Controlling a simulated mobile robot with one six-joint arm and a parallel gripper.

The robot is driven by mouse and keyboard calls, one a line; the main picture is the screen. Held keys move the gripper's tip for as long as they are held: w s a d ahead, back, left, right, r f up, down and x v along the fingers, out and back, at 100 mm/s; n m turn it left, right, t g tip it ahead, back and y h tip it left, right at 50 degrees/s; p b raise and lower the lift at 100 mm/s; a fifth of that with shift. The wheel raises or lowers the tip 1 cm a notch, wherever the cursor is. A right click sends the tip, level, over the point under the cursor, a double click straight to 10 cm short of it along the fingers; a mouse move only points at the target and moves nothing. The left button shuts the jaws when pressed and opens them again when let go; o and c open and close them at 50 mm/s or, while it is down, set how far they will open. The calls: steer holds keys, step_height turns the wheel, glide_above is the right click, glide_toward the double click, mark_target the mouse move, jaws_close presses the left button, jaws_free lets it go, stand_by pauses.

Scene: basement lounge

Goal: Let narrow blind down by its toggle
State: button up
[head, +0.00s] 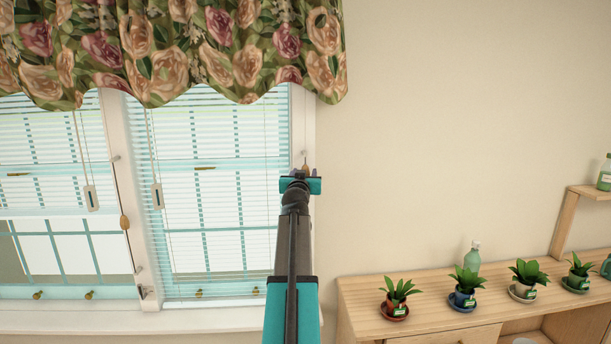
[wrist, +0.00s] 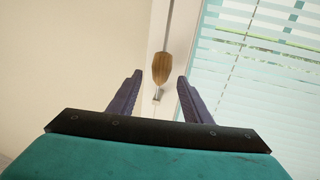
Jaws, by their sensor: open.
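A wooden toggle (head: 305,168) hangs on a cord at the right window's right frame. In the wrist view the toggle (wrist: 161,66) shows between and just beyond the fingertips. My gripper (head: 303,174) is open, with nothing visibly held; its jaws (wrist: 160,80) flank the toggle. I cannot tell contact. The right blind (head: 215,215) shows slats nearly to the sill. The left blind (head: 45,150) ends partway down and is cut off by the picture edge. A second wooden toggle (head: 125,222) hangs between the windows. I cannot tell for certain which blind is the narrow one.
A floral valance (head: 180,50) covers the tops of the blinds. White tags on cords hang before the left blind (head: 91,198) and right blind (head: 157,196). A wooden cabinet (head: 360,288) with potted plants and a bottle (head: 472,258) stands lower right. The wall right of my gripper is bare.

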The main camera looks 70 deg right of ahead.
steer(key=b+v, duration=0.2)
steer(key=v, duration=0.7)
stand_by(0.7)
